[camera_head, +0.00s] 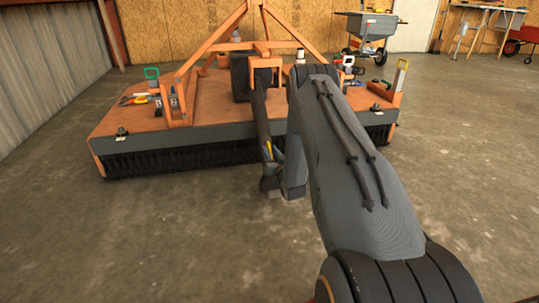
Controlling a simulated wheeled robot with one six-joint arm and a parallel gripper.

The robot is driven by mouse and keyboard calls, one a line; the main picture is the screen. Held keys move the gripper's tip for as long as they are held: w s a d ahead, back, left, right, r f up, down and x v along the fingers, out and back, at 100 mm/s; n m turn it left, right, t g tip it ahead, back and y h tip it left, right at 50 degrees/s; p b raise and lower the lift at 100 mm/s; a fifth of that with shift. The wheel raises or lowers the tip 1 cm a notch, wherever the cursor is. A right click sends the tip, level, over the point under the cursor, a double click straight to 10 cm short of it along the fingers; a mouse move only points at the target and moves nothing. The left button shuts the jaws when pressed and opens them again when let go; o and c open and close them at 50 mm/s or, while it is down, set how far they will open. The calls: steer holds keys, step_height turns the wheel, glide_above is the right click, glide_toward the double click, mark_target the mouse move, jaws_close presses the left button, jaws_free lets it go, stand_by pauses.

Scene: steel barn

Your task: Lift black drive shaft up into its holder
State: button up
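The black drive shaft (261,118) hangs from the orange frame at the front middle of the sweeper and slopes down toward the floor. Its dark lower end (269,184) is in front of the brush, low over the concrete. A yellow mark shows on its lower part. An orange bracket (265,62) surrounds the shaft's upper end; I cannot tell if this is the holder. My gripper (278,158) is close beside the shaft's lower part, on its right. My arm hides most of it, so its fingers and any contact are unclear.
The orange sweeper deck (110,118) with black bristles (180,157) spans the area behind the shaft. Tools and bottles stand on its deck. A grey spreader cart (370,30) and a red wagon (522,36) are far back. The concrete floor at front left is clear.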

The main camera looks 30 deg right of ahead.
steer(key=shift+w, duration=0.25)
jaws_close()
steer(key=shift+r, duration=0.1)
